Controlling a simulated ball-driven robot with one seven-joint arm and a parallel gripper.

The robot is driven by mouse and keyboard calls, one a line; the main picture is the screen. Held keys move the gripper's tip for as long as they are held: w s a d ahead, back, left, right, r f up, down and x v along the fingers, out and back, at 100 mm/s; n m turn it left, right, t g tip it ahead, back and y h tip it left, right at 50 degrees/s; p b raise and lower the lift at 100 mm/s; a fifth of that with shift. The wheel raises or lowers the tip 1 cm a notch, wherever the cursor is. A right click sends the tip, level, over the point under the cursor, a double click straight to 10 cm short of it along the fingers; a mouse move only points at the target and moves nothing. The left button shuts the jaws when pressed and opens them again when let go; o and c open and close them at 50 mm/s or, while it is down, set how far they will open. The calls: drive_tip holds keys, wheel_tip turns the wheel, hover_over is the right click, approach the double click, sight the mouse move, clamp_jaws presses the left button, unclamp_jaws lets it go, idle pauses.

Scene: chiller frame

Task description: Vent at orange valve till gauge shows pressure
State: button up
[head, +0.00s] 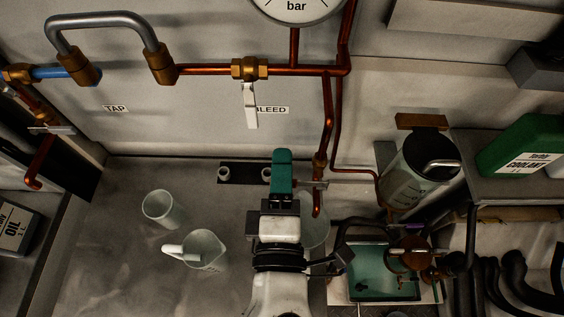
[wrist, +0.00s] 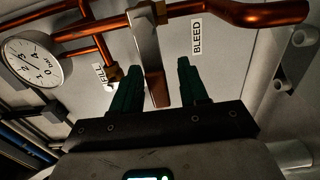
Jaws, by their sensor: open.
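A brass valve (head: 250,69) sits on the copper pipe in the head view. Its pale lever (head: 251,105) hangs down beside the BLEED label. In the wrist view the lever (wrist: 146,40) shows between my fingers, with a copper-brown piece (wrist: 157,88) below it; I cannot tell if they are one part. No valve is plainly orange. The gauge (head: 297,8) is cut off at the top; the wrist view shows its dial (wrist: 35,58), but its needle is not clear. My gripper (head: 281,156) is open and empty, below the lever; its green fingers (wrist: 158,68) point at the wall.
A second small brass valve (head: 319,160) is on the copper pipe just right of my gripper. A clear cup (head: 161,209) and a jug (head: 204,250) stand on the bench at left. A green coolant can (head: 523,147) stands at right. The bench's left front is clear.

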drive_tip(key=shift+w, duration=0.25)
drive_tip(key=shift+c, duration=0.4)
clamp_jaws()
